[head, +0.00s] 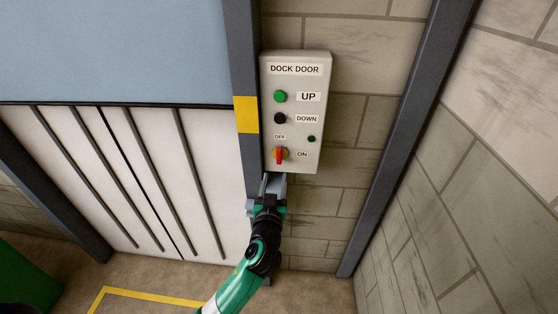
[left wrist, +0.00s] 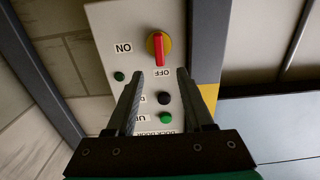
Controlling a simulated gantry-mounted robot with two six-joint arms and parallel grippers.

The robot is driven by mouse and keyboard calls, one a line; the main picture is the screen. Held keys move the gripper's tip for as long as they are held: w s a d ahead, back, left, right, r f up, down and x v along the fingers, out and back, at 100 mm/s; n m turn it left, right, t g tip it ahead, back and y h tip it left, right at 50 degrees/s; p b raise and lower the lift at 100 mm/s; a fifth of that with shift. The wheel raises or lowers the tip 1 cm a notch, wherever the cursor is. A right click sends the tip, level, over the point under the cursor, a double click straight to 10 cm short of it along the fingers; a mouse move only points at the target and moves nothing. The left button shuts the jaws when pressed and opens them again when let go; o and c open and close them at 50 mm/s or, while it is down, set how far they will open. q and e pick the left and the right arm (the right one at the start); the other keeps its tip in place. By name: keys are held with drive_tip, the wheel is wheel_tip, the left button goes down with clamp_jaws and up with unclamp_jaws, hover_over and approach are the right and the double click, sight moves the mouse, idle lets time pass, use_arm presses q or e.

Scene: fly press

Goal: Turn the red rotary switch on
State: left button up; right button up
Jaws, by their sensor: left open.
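The red rotary switch (head: 280,155) sits on a yellow round base low on the grey DOCK DOOR control box (head: 312,120). Its red handle stands about upright, in line with the OFF label (head: 280,137); the ON label (head: 302,154) is to its right. The left wrist view shows the switch (left wrist: 159,48) upside down, its handle toward OFF, just beyond the fingertips. My left gripper (head: 272,181) is open and empty, just below the switch at the box's lower edge. The fingers (left wrist: 160,74) are apart and do not enclose the handle. My right gripper is out of view.
Above the switch are a green UP button (head: 280,96) and a black DOWN button (head: 280,118). A small dark green round part (head: 311,139) is at the right. A dark door post (head: 245,70) runs along the box's left side. Block wall lies to the right.

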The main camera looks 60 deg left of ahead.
sight(279, 157)
use_arm(q)
drive_tip(key=b+x, duration=0.1)
drive_tip(key=x, duration=0.9)
drive_tip(key=shift+w+a+r, duration=0.1)
drive_tip(key=shift+w+a, duration=0.1)
drive_tip(key=shift+a, duration=0.05)
clamp_jaws()
